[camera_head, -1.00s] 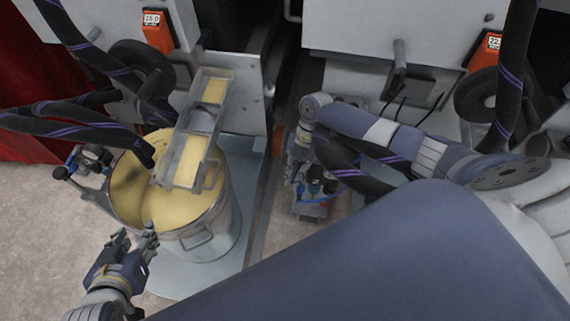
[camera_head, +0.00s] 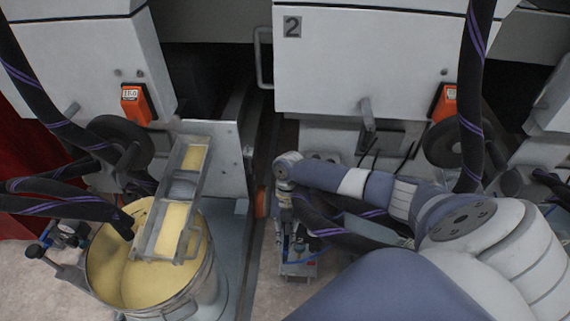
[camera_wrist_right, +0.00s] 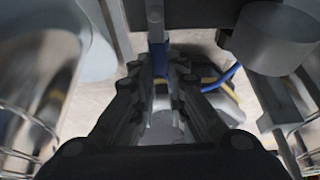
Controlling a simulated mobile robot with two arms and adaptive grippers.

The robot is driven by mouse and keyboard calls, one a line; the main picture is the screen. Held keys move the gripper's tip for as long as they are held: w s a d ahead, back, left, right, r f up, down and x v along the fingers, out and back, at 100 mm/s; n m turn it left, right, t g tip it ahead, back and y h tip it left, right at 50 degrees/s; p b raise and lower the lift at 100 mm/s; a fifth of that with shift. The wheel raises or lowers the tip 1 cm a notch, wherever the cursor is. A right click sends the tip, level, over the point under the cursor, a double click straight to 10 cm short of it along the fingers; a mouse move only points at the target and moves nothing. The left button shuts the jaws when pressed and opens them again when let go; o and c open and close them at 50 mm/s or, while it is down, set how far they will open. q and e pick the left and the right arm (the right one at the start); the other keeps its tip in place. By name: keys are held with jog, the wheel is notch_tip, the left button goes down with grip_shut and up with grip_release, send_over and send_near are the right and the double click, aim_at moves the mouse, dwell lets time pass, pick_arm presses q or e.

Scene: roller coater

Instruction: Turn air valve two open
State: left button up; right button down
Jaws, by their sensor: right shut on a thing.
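The air valve (camera_head: 298,250) is a small assembly with a blue hose, low between the machines and below the panel marked 2. My right arm reaches down to it, and my right gripper (camera_head: 288,218) is at its upper part, small and partly hidden by the arm. In the right wrist view, the fingers of the right gripper (camera_wrist_right: 160,82) are closed around a narrow blue piece, the valve handle (camera_wrist_right: 158,56). The exact angle of the handle is hard to tell. My left gripper is out of view.
A metal pail (camera_head: 150,262) of yellow coating stands at the left with a tray (camera_head: 150,240) above it. Black hoses with purple stripes (camera_head: 472,95) hang on both sides. The machine panel marked 2 (camera_head: 370,60) stands behind my right arm.

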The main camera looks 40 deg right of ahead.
jog(key=c, duration=1.6)
grip_release()
jog(key=v, duration=1.2)
jog(key=shift+a, duration=0.1)
